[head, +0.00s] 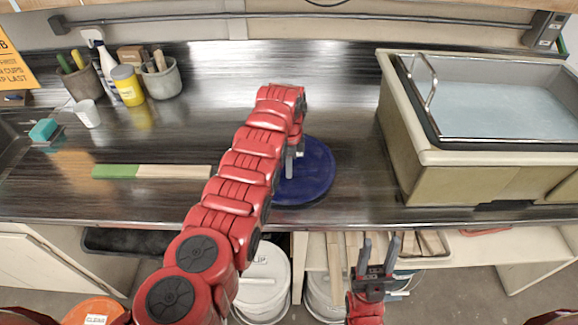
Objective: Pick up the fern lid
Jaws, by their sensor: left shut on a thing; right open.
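A dark blue round lid (318,182) lies on the dark counter, partly hidden by my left arm. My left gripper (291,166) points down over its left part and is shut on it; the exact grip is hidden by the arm. No green lid shows, and no fern label is readable on the blue one. My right gripper (378,252) is open and empty in front of the counter's front edge, above the buckets below.
A large sink-like basin (420,165) fills the right of the counter. A green and tan strip (150,171), cups, bottles and a teal sponge (43,129) are at the left. A white bucket (262,280) and an orange lid (95,311) are below. The back middle is clear.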

